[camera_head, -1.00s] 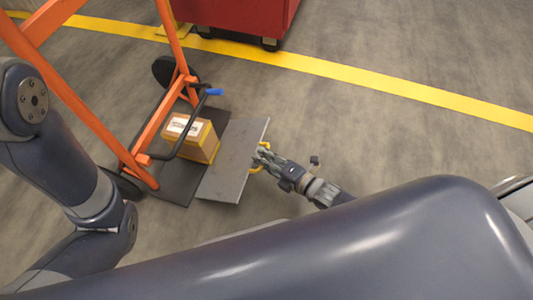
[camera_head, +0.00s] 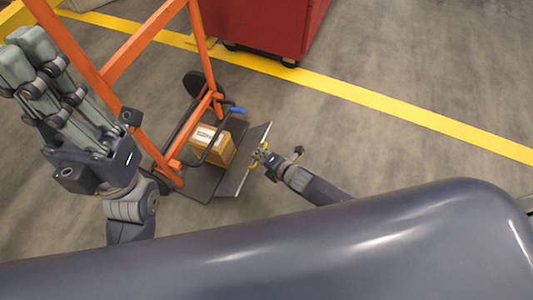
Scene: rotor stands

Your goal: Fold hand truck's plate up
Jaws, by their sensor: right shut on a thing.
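The orange hand truck (camera_head: 199,38) stands at upper left, with a dark base (camera_head: 203,184) on the floor. Its grey fold-out plate (camera_head: 246,163) is tilted up along the base's right side, seen as a narrow slanted strip. A brown box (camera_head: 213,149) with a white label sits on the base, left of the plate.
A red cabinet (camera_head: 270,28) on casters stands behind, near a yellow floor line (camera_head: 400,113). A blue-tipped lever (camera_head: 238,111) is above the box. The floor to the right is clear.

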